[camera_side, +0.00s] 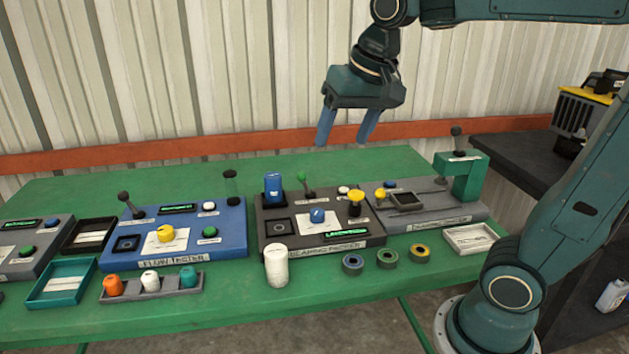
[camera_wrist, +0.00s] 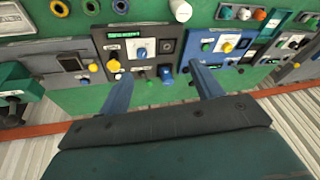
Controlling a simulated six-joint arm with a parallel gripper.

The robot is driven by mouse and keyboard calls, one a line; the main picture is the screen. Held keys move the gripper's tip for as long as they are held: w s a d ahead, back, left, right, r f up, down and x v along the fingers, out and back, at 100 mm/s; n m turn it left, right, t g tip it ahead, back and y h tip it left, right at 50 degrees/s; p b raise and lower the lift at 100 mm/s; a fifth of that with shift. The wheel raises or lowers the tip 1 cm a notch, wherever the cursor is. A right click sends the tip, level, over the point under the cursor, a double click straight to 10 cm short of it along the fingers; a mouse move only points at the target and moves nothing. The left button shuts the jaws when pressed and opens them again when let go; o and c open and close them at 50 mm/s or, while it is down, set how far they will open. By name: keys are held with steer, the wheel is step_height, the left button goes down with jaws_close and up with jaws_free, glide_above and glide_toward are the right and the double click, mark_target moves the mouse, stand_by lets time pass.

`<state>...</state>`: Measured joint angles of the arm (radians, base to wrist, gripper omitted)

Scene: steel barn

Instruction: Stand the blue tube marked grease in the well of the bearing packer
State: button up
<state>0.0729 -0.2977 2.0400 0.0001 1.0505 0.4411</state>
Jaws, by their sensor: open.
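The blue tube (camera_side: 273,188) stands upright at the back left corner of the grey bearing packer (camera_side: 337,254). It also shows in the wrist view (camera_wrist: 165,73), between my fingers in the picture. Its marking is too small to read. A dark square well (camera_side: 278,227) lies in the packer's top, in front of the tube, and looks empty; the wrist view shows it too (camera_wrist: 166,46). My gripper (camera_side: 346,136) is open and empty, high above the back of the table, up and to the right of the tube.
A white cylinder (camera_side: 276,266) stands before the packer, beside several rings (camera_side: 387,258). The packer carries a green-topped lever (camera_side: 305,184), a blue knob (camera_side: 317,215) and a yellow-topped post (camera_side: 355,200). The blue tester (camera_side: 180,240) is left; a press (camera_side: 465,175) is right.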

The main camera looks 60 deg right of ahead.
steer(key=s+a+f+n+t, duration=0.1)
steer(key=s+f+n, duration=0.4)
steer(key=s, duration=0.7)
steer(key=shift+a+f+n+t, duration=0.3)
steer(key=shift+a+f+n, duration=0.1)
steer(key=shift+a+f, duration=0.2)
